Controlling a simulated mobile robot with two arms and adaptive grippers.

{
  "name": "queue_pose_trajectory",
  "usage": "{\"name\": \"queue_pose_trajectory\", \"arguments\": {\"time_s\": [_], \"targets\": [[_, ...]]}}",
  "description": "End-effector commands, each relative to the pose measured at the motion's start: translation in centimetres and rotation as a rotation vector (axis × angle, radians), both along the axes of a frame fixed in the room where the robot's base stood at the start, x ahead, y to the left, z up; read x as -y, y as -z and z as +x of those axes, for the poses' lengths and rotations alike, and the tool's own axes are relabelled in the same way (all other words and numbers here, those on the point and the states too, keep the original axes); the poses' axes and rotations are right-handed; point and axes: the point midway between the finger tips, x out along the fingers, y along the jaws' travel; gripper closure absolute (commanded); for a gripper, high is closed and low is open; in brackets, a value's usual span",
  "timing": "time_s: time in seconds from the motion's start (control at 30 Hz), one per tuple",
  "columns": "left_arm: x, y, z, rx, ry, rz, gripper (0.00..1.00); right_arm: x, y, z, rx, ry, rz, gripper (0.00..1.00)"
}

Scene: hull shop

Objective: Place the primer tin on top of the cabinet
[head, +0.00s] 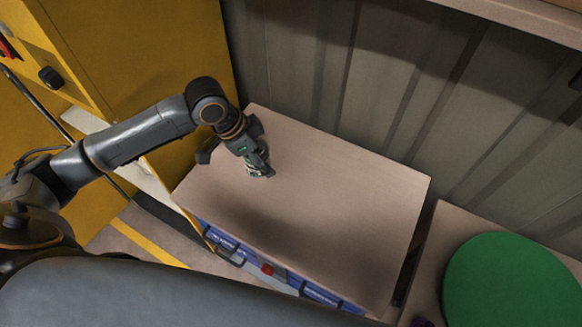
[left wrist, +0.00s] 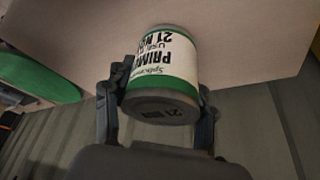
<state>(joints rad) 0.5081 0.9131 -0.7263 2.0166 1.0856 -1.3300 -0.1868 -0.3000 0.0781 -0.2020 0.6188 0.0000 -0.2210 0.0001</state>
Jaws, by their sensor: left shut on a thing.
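The primer tin (left wrist: 163,70) is white with green bands, dark print and a dark end; the print is upside down in the left wrist view. My left gripper (left wrist: 158,88) is shut on it, one finger on each side. In the head view my left gripper (head: 259,172) is over the left part of the cabinet top (head: 340,205), and the tin is mostly hidden by the gripper. I cannot tell whether the tin touches the top. The cabinet has a pale flat top and blue drawers (head: 322,295) in front. My right gripper is not in view.
A yellow cabinet (head: 165,60) stands at the left, close to the pale top. A ribbed grey wall (head: 380,100) runs behind it. A green disc (head: 515,280) lies on another pale surface at the right. The rest of the cabinet top is clear.

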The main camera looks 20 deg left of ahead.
Motion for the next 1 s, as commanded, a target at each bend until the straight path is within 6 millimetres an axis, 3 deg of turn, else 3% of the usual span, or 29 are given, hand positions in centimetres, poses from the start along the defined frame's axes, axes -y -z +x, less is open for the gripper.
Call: {"name": "queue_pose_trajectory", "arguments": {"time_s": [0.07,0.2,0.33,0.53,0.77,1.0], "targets": [[1.7,0.5,1.5,0.001,0.002,-0.006,0.88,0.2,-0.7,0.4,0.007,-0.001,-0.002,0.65],[3.1,3.5,3.0,-0.003,-0.002,-0.003,0.88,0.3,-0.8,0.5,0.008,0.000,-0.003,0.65],[4.1,5.2,4.0,0.000,-0.002,-0.002,0.88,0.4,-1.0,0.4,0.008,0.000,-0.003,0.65],[4.8,6.5,4.8,0.001,0.000,-0.002,0.88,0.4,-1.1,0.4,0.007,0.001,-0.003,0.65],[4.8,9.4,4.8,0.000,-0.001,0.000,0.88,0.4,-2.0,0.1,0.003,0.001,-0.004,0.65],[4.8,9.7,4.9,0.003,-0.001,-0.001,0.88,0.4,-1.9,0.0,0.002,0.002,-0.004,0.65]]}}
